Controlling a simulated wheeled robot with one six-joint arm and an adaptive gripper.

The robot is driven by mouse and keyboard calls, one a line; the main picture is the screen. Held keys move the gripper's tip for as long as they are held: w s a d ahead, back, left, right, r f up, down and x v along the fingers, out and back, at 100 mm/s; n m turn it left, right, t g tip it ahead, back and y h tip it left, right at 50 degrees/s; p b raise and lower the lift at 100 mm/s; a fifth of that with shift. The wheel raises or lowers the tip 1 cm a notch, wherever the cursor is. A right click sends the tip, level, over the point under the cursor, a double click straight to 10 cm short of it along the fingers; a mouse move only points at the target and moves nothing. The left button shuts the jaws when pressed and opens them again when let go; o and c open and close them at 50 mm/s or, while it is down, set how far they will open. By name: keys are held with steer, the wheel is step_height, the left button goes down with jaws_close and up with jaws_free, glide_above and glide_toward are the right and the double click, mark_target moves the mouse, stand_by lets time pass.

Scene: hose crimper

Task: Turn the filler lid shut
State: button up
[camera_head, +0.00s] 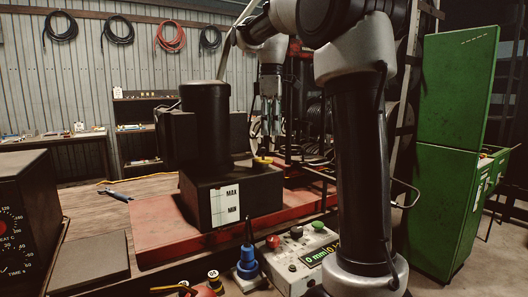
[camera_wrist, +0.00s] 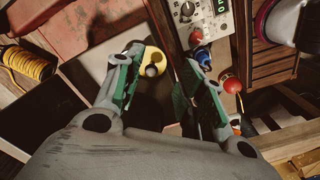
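The yellow filler lid (camera_head: 262,161) sits on top of the black tank (camera_head: 262,192), near its right end. The tank carries a white MAX/MIN label (camera_head: 225,205). My gripper (camera_head: 268,131) points down above the lid, apart from it. In the wrist view the lid (camera_wrist: 163,71) is a yellow disc with a dark and grey middle. It shows between my green-padded fingers (camera_wrist: 168,55), closer to the left one, which overlaps its edge. The fingers are spread wide with nothing between the pads. Whether the lid is fully seated cannot be told.
A black cylinder (camera_head: 206,125) stands on the tank left of the lid. The tank is on a red base (camera_head: 160,225). In front are a control box (camera_head: 303,258) with buttons and a blue connector (camera_head: 247,262). A green cabinet (camera_head: 455,90) stands at right.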

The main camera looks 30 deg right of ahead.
mark_target(271, 161)
step_height(271, 161, down, 8)
steer(key=shift+r, duration=0.2)
